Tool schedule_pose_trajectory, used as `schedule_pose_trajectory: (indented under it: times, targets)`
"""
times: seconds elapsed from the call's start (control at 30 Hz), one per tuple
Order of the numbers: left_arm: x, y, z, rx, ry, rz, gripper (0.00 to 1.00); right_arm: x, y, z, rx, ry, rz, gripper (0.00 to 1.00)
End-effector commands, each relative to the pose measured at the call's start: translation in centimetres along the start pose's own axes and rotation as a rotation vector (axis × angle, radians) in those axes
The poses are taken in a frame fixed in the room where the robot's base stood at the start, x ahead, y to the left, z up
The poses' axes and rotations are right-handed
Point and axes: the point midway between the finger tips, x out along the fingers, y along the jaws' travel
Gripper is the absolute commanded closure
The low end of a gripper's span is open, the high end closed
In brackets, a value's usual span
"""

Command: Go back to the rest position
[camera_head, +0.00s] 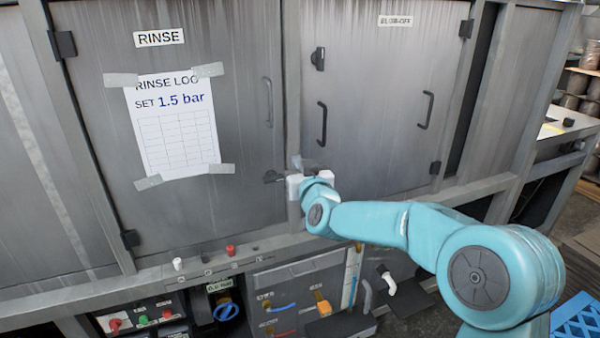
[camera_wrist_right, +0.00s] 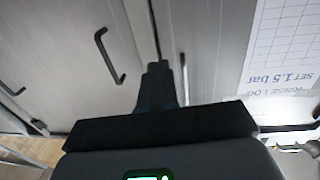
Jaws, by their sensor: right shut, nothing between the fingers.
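My right gripper (camera_head: 309,166) is in front of the grey metal cabinet, near the post between the rinse door (camera_head: 235,100) and the blow-off door (camera_head: 385,90). Its fingers are shut with nothing between them; they also show as a dark block in the right wrist view (camera_wrist_right: 160,82). My blue right arm reaches in from the lower right. Whether the fingertips touch the cabinet cannot be told. Both doors look closed. My left gripper is not in view.
A taped rinse log sheet (camera_head: 176,127) hangs on the left door. Dark handles (camera_head: 322,123) stick out from the doors. Below is a ledge with a red knob (camera_head: 231,250) and a control panel with a blue valve (camera_head: 227,311). A blue crate (camera_head: 578,320) stands at lower right.

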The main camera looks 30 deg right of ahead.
Motion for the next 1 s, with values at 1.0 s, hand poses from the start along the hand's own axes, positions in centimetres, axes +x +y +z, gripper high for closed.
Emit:
schedule_pose_trajectory:
  times: [1.0]
  targets:
    - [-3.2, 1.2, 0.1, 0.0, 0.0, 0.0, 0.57, -26.3, -9.9, 41.6, 0.063, -1.138, -0.311, 1.0]
